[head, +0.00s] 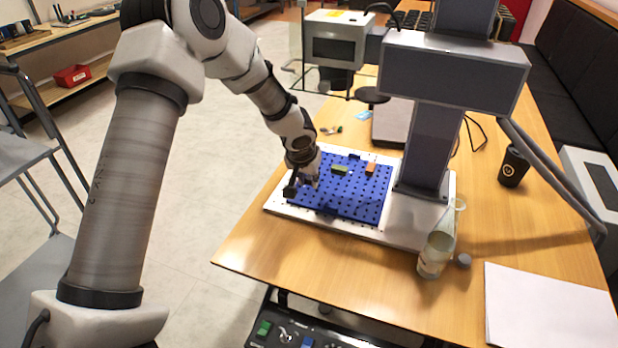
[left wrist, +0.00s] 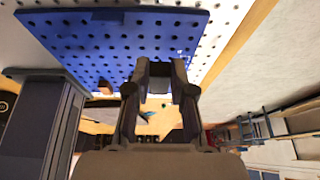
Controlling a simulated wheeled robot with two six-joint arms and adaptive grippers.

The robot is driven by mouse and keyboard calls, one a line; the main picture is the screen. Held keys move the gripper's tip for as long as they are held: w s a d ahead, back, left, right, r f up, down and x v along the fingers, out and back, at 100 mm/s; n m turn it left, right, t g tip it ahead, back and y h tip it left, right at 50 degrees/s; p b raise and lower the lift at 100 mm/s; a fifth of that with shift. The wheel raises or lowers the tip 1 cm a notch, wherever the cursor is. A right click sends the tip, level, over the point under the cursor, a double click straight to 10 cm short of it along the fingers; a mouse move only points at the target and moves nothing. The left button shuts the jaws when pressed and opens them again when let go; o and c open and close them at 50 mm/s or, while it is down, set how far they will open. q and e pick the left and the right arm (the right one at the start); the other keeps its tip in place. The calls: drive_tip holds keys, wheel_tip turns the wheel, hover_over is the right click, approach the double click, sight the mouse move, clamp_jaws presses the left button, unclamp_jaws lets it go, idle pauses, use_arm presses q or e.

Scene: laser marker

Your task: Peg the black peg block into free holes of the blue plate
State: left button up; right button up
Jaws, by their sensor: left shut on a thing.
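The blue plate (head: 340,200), full of holes, lies on the white base of the laser marker; it also shows in the left wrist view (left wrist: 100,30). My left gripper (head: 302,180) is over the plate's left edge, shut on a small dark piece, the black peg block (head: 290,188). In the left wrist view the gripper (left wrist: 160,70) has the dark piece between its fingertips, hard to tell from the fingers. I cannot tell whether the block touches the plate. My right gripper is not in view.
The grey marker column (head: 430,150) stands right of the plate. A glass jar (head: 435,255) stands near the base's front right. The plate's middle and front are clear.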

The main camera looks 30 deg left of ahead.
sight(309, 206)
use_arm(q)
wheel_tip(309, 206, down, 5)
drive_tip(key=b, duration=0.3)
drive_tip(key=shift+r, duration=0.2)
drive_tip(key=shift+d+f+b, duration=0.1)
drive_tip(key=shift+f+b, duration=0.35)
drive_tip(key=shift+b, duration=0.25)
drive_tip(key=shift+s+b, duration=0.15)
drive_tip(key=shift+b, duration=0.25)
drive_tip(key=shift+f+b, duration=0.6)
drive_tip(key=shift+b, duration=0.25)
drive_tip(key=o, duration=0.9)
